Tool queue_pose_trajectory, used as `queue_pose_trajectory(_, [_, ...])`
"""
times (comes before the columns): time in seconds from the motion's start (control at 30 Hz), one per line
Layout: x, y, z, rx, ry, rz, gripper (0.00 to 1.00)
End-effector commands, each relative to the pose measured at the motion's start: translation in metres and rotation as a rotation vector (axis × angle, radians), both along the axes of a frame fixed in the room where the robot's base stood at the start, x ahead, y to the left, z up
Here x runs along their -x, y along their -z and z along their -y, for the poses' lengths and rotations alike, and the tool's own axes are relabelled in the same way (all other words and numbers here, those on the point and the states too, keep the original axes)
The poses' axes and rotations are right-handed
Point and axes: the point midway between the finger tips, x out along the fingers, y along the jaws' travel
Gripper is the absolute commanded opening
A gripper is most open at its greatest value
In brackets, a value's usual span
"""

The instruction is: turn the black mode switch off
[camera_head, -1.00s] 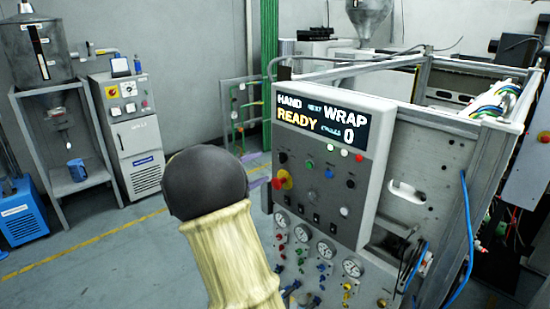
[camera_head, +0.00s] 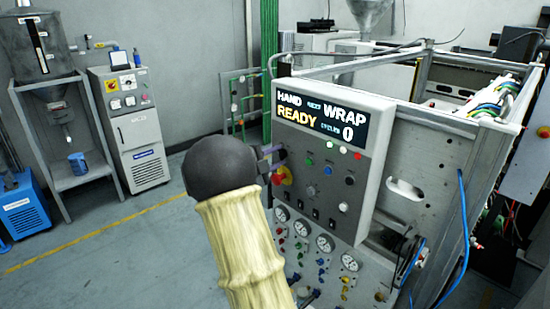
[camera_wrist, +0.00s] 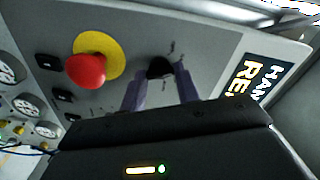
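The control panel's black mode switch (camera_wrist: 159,68) is a small dark knob on the grey panel face, beside the red emergency stop (camera_wrist: 86,71) with its yellow ring. In the wrist view my gripper (camera_wrist: 160,72) has its two purple-grey fingers on either side of the switch, apart from each other. Whether the fingertips touch the knob is hard to tell. In the head view the gripper (camera_head: 271,156) reaches the panel's left side, and the switch (camera_head: 282,156) shows partly beside the fingertips. The switch's pointer direction cannot be read.
The display (camera_head: 322,117) reads HAND, WRAP and READY. The red emergency stop (camera_head: 281,176) lies just below the switch. Several other knobs, buttons and gauges (camera_head: 325,243) fill the panel below. A grey cabinet (camera_head: 135,130) stands far left, with open floor between.

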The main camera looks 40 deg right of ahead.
Motion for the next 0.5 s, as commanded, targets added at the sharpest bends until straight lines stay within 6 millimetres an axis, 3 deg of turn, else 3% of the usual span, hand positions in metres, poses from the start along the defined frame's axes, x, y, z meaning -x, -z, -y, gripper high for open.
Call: queue_pose_trajectory(0.5, [0.0002, -0.0006, -0.0007, 0.005, 0.000, -0.094, 0.09])
